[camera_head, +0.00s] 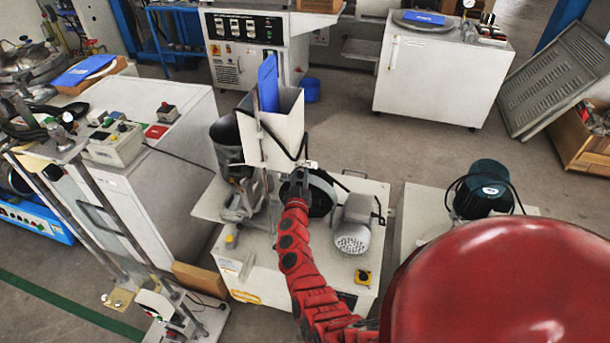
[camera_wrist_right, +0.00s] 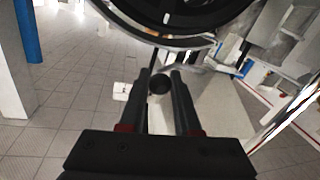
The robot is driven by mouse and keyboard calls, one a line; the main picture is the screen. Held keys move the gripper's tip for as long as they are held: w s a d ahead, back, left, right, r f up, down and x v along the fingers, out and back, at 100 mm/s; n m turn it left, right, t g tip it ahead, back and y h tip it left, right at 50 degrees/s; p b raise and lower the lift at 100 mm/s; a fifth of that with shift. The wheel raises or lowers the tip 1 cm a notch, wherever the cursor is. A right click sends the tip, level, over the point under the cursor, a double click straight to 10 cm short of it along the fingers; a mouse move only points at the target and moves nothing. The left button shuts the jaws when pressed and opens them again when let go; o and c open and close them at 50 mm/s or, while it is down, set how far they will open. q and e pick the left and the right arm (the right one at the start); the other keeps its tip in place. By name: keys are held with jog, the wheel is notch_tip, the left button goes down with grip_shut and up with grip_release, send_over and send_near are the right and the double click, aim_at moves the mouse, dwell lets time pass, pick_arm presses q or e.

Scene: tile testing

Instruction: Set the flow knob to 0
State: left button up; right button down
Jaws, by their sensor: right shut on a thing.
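My right arm reaches up to a machine with a white hopper (camera_head: 284,140) and a black wheel (camera_head: 322,196) in the head view. My right gripper (camera_head: 300,182) is at the machine beside the wheel, small and partly lost against it. In the right wrist view its two dark fingers (camera_wrist_right: 160,84) stand on either side of a small dark round knob (camera_wrist_right: 160,85), which looks like the flow knob. The fingers are shut on it. I cannot read a scale or the knob's setting. My left gripper is not in view.
The black wheel with a white mark also fills the top of the wrist view (camera_wrist_right: 180,14). A metal stand (camera_head: 112,222) and white cabinet (camera_head: 170,190) are at left.

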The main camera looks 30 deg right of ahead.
jog(key=shift+w+a, duration=0.1)
jog(key=shift+a, duration=0.05)
jog(key=c, duration=1)
grip_release()
jog(key=o, duration=0.4)
jog(key=shift+w+a, duration=0.1)
jog(key=shift+s+a, duration=0.2)
jog(key=shift+s, duration=0.15)
jog(key=p+v, duration=0.1)
jog(key=v, duration=1.5)
jog(key=shift+s+a, duration=0.2)
jog(key=shift+s, duration=0.05)
